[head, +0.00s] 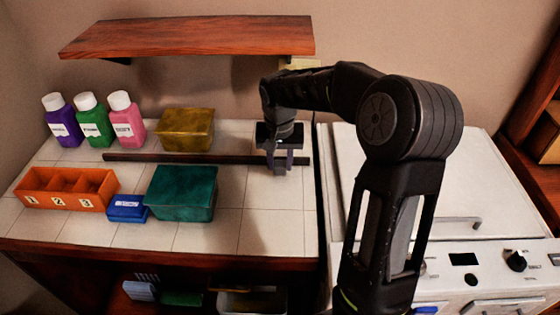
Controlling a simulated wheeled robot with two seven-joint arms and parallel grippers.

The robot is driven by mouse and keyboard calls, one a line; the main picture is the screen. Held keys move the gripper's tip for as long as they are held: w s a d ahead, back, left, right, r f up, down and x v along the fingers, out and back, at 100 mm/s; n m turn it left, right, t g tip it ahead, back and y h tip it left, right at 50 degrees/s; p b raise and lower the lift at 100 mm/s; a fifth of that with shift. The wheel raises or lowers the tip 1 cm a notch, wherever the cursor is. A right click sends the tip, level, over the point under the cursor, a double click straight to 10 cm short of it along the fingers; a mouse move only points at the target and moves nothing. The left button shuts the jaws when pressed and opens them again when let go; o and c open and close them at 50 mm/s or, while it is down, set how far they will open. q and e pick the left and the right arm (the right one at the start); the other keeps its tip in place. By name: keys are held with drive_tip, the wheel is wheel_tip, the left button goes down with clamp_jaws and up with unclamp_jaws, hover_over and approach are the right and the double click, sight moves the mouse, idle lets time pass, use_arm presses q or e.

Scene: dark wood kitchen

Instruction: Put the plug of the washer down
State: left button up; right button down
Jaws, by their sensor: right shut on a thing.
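My right gripper (283,168) is over the right part of the tiled counter (220,232), pointing down. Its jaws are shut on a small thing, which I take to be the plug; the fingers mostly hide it. I cannot tell whether it touches the counter. The white washer (465,190) stands to the right of the counter, partly hidden behind my right arm. A thin dark line, perhaps the cord, runs along the gap between counter and washer. My left gripper is not in view.
A dark bar (215,158) lies across the counter by the gripper. A yellow box (186,130), a green box (182,193), a blue box (127,208), an orange tray (35,190) and bottles (89,119) stand left. A wooden shelf (190,36) hangs above. The counter's front right is clear.

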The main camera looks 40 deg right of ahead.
drive_tip(key=shift+f, duration=0.2)
drive_tip(key=shift+f+b, duration=0.5)
drive_tip(key=shift+b, duration=0.05)
drive_tip(key=c, duration=1)
unclamp_jaws()
drive_tip(key=shift+r+p, duration=0.4)
drive_tip(key=shift+r, duration=0.05)
drive_tip(key=r, duration=0.4)
drive_tip(key=s+r, duration=0.1)
drive_tip(key=r, duration=0.3)
drive_tip(key=a+r, duration=0.1)
drive_tip(key=r, duration=0.3)
drive_tip(key=shift+s+a+r, duration=0.1)
drive_tip(key=shift+s+r, duration=0.05)
drive_tip(key=shift+s, duration=0.05)
